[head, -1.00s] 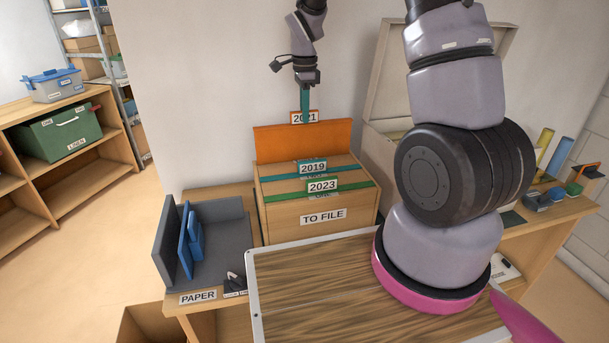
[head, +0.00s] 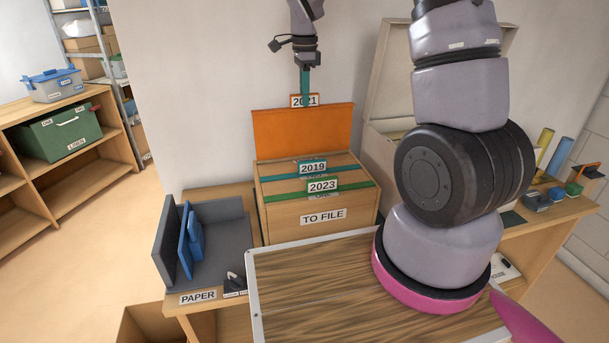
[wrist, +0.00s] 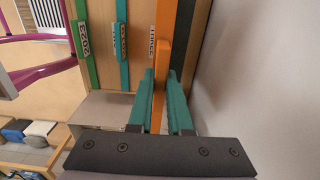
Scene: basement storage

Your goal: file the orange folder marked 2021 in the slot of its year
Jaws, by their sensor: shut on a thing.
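The orange folder (head: 300,134) with its 2021 tab (head: 304,100) stands upright at the back of the wooden TO FILE box (head: 310,212). Its lower part is hidden behind or inside the box. My gripper (head: 304,92) is shut on the folder's top edge at the tab. In the wrist view, the teal fingers (wrist: 160,98) pinch the thin orange folder (wrist: 170,50) from both sides. The teal 2019 folder (head: 312,168) and the green 2023 folder (head: 323,185) sit lower in the same box, in front of the orange one.
A large open beige box (head: 405,95) stands right of the TO FILE box, partly hidden by my arm. A grey PAPER holder (head: 240,240) with blue items stands at left. A wood-topped surface (head: 310,285) lies in front. The wall is close behind the folder.

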